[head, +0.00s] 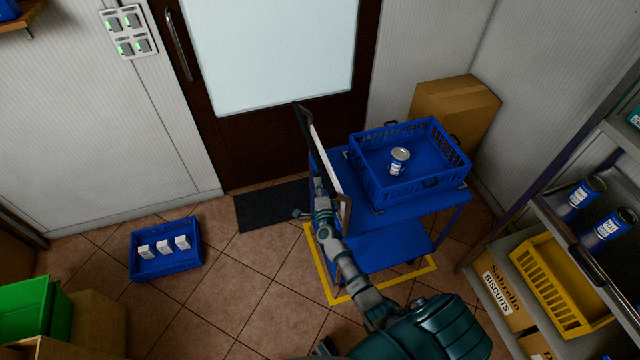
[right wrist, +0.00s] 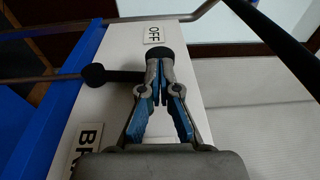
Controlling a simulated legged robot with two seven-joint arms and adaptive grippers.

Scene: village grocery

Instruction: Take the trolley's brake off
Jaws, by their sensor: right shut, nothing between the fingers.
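The blue trolley (head: 385,245) stands by the door, with a white panel (head: 328,160) at its handle end. In the right wrist view, the panel (right wrist: 225,110) carries an OFF label (right wrist: 155,33) and a partly hidden label starting "BR" (right wrist: 85,145). A dark brake lever (right wrist: 122,76) lies across the panel behind my fingers, with a round black part (right wrist: 95,75) on the left. My right gripper (right wrist: 158,72) is shut and empty just below OFF, its tips at a dark round end; I cannot tell if they touch. It also shows in the head view (head: 319,184). My left gripper is not in view.
A blue crate (head: 455,172) with a can (head: 399,161) sits on the trolley. Yellow floor marking (head: 385,291) surrounds the trolley. A shelf (head: 560,225) stands at right, a cardboard box (head: 455,105) behind. A small blue crate (head: 166,265) lies on the floor at left.

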